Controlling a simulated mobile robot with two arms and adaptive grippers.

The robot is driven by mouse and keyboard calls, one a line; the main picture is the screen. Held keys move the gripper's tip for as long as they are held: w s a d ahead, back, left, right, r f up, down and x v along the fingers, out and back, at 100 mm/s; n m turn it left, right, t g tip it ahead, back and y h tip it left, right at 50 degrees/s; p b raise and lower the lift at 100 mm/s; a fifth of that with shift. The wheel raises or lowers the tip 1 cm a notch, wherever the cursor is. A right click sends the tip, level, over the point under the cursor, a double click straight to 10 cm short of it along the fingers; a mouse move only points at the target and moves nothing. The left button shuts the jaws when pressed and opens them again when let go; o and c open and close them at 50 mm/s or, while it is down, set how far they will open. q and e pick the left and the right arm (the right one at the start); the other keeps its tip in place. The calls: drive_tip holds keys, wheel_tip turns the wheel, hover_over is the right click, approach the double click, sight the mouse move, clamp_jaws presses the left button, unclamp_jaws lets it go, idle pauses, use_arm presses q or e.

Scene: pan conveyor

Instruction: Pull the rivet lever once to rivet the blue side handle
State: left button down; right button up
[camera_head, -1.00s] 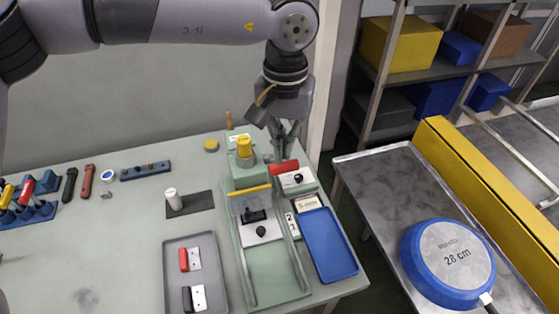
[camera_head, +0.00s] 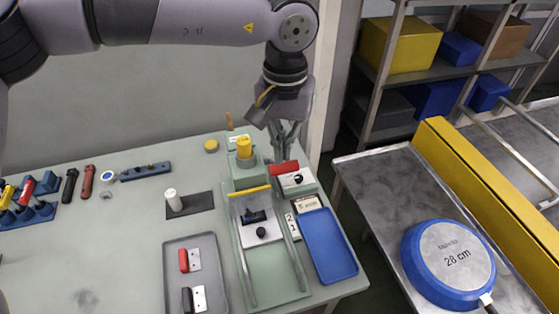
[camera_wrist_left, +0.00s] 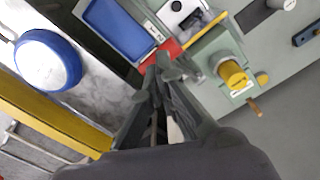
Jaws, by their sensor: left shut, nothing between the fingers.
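The rivet lever with its red grip (camera_head: 284,168) is at the back right of the green bench fixture (camera_head: 274,288), beside a white-faced block with a black knob. My left gripper (camera_head: 283,153) points down just behind the red grip. In the left wrist view its fingers (camera_wrist_left: 162,72) are shut and empty, close to the red grip (camera_wrist_left: 172,47); I cannot tell whether they touch it. A small dark, bluish handle piece (camera_head: 254,217) sits on a plate in the fixture. The blue pan marked 28 cm (camera_head: 448,264) lies on the metal table at right. My right gripper is out of view.
A yellow-topped post (camera_head: 244,147) stands left of the lever. A blue tray (camera_head: 329,246) lies right of the fixture. A grey tray (camera_head: 172,264) with a red and a black handle is at left. A yellow rail (camera_head: 480,190) borders the metal table.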

use_arm(q)
drive_tip(key=shift+s+d+f+b, duration=0.1)
drive_tip(key=shift+s+f+b, duration=0.05)
drive_tip(key=shift+f+b, duration=0.75)
drive_tip(key=shift+s+f+b, duration=0.2)
drive_tip(key=shift+f+b, duration=0.5)
drive_tip(key=shift+f, duration=0.35)
drive_tip(key=shift+s+d+f+b, duration=0.1)
drive_tip(key=shift+s+f+b, duration=0.05)
drive_tip(key=shift+f+b, duration=0.75)
drive_tip(key=shift+f, duration=0.15)
drive_tip(key=shift+s+f, duration=0.1)
drive_tip(key=shift+s+d+f+b, duration=0.1)
drive_tip(key=shift+s+f+b, duration=0.25)
drive_tip(key=shift+f+b, duration=0.45)
drive_tip(key=shift+s+d+f+b, duration=0.1)
drive_tip(key=shift+s+f+b, duration=0.2)
drive_tip(key=shift+f+b, duration=0.5)
drive_tip(key=shift+s+d+f+b, duration=0.1)
drive_tip(key=shift+s+f+b, duration=0.25)
drive_tip(key=shift+f+b, duration=0.45)
drive_tip(key=shift+f, duration=0.1)
drive_tip(key=p, duration=1)
approach(286, 172)
drive_tip(key=shift+s+d+r, duration=0.55)
drive_tip(key=shift+s+r, duration=0.4)
drive_tip(key=shift+s, duration=0.8)
